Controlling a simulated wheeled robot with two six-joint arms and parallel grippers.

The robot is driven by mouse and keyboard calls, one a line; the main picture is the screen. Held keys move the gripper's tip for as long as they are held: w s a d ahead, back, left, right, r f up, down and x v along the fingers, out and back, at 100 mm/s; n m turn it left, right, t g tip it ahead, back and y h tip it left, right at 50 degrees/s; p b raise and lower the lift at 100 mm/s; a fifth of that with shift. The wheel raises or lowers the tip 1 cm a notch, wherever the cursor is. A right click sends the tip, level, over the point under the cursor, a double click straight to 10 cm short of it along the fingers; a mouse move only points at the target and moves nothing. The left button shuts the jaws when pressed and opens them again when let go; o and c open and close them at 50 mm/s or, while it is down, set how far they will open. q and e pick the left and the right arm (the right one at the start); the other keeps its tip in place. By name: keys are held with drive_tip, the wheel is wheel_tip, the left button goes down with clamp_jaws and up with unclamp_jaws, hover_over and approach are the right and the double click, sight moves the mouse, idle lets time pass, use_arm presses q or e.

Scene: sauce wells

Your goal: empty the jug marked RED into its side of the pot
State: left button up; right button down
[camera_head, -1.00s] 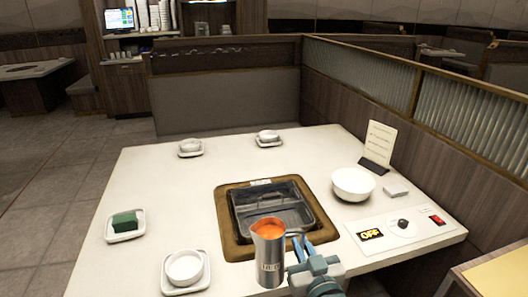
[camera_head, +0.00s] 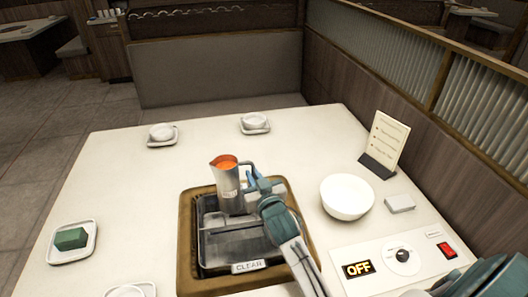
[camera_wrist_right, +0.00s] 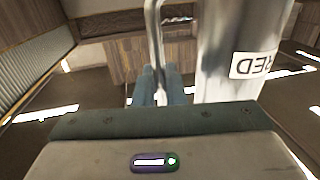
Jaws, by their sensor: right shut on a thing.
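The steel jug (camera_head: 229,193) holds orange-red liquid and stands out over the far part of the pot in the head view. It looks close to upright, perhaps slightly tilted. In the right wrist view the jug (camera_wrist_right: 222,60) shows a label reading RED. My right gripper (camera_head: 258,187) is shut on the jug's handle, at the jug's right side. The jug and my right arm hide part of the pot. My left gripper is not in view.
A white bowl (camera_head: 347,197) and a menu stand (camera_head: 385,145) are right of the well. A control panel (camera_head: 398,262) reads OFF. A green sponge (camera_head: 70,239) lies on a dish at left. Small cups on saucers stand at the far side.

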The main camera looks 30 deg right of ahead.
use_arm(q)
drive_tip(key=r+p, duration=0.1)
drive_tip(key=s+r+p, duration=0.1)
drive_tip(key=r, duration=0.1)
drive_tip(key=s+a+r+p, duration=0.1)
drive_tip(key=p, duration=0.1)
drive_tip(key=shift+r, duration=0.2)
use_arm(e)
drive_tip(key=w+d+f+n+h, duration=0.1)
drive_tip(key=w+d+n, duration=0.2)
drive_tip(key=d, duration=0.2)
drive_tip(key=shift+w+d+g, duration=0.25)
drive_tip(key=shift+d+g, duration=0.05)
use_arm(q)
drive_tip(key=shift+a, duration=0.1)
